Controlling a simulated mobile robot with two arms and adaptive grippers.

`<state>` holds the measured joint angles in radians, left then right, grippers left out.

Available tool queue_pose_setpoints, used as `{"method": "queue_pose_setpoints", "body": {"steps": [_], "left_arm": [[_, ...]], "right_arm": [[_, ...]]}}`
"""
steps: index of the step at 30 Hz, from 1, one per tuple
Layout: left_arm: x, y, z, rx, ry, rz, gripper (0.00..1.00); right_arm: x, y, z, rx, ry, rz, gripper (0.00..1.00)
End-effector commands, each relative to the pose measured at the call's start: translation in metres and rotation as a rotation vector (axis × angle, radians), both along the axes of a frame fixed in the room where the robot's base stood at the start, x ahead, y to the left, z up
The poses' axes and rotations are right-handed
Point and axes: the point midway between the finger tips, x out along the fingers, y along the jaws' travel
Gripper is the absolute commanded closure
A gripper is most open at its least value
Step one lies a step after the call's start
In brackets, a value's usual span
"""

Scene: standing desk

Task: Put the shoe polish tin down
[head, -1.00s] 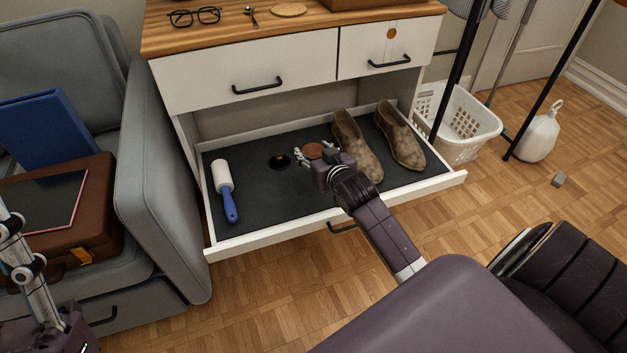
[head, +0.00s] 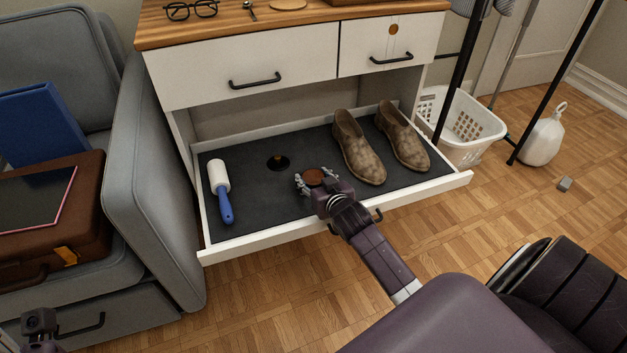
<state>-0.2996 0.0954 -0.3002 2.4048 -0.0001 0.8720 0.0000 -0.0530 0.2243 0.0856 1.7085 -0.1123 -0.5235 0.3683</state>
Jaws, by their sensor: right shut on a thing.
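The shoe polish tin (head: 314,176), round with a brown top, is between the fingers of my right gripper (head: 312,181). My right gripper is shut on it, over the front middle of the open drawer's dark lining (head: 262,205). I cannot tell whether the tin touches the lining. Its lower part is hidden by the gripper. Part of my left gripper (head: 40,322) shows at the bottom left corner, and its fingers cannot be made out clearly.
In the drawer, a lint roller (head: 222,190) lies left, a small black round thing (head: 278,163) sits behind the tin, and two brown shoes (head: 357,148) stand right. The drawer's white front rim (head: 240,245) borders the space. Bare lining lies between roller and tin.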

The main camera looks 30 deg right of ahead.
Motion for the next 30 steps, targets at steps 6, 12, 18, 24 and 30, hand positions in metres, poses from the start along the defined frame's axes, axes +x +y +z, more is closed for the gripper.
{"method": "queue_pose_setpoints", "body": {"steps": [6, 12, 18, 24, 30], "left_arm": [[0.0, 0.0, 0.0, 0.0, 0.0, 0.0, 0.6], [0.0, 0.0, 0.001, 0.0, 0.0, 0.0, 0.6], [0.0, 0.0, 0.001, 0.0, 0.0, 0.0, 0.6], [-0.001, 0.0, 0.008, -0.001, -0.003, -0.001, 0.6], [-0.001, 0.001, 0.011, -0.001, 0.043, -0.001, 0.6]], "right_arm": [[0.0, 0.0, -0.001, 0.001, -0.001, 0.0, 0.84], [0.0, 0.0, -0.001, 0.0, 0.001, 0.0, 0.36], [0.0, 0.0, -0.001, 0.0, 0.0, 0.0, 0.36], [-0.01, 0.003, 0.006, 0.002, 0.003, 0.0, 0.36], [-0.046, 0.011, 0.023, 0.002, 0.004, 0.0, 0.36]]}}
